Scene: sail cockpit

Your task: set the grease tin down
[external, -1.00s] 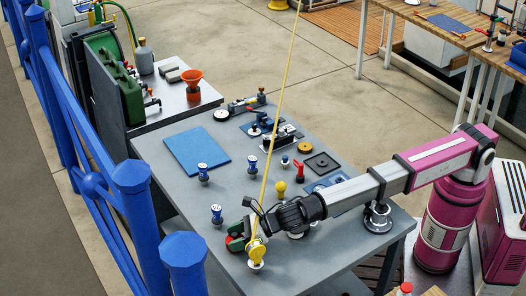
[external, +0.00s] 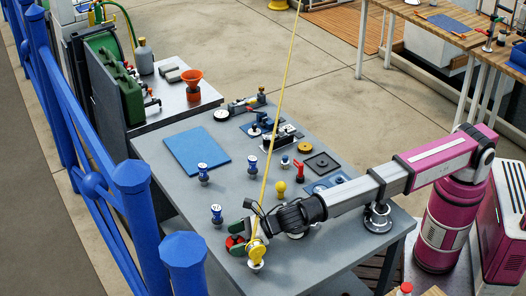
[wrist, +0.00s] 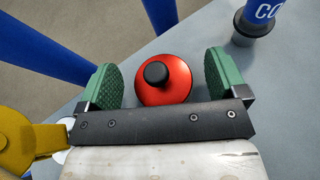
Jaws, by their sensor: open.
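The grease tin, a round red tin with a black knob on top (wrist: 163,88), stands upright on the grey table (wrist: 215,35). In the external view the red tin (external: 236,241) shows near the table's front left edge, partly hidden by my gripper. My gripper (wrist: 162,86) has its green-padded fingers on either side of the tin. Both fingers are apart from it, with a gap on each side, and the jaws are open.
A yellow block with a taut yellow line (external: 257,251) stands right beside my gripper. Blue-topped posts (external: 217,213) stand behind it, one close by in the wrist view (wrist: 262,18). A blue railing (external: 140,215) runs along the left. A blue mat (external: 197,151) lies clear farther back.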

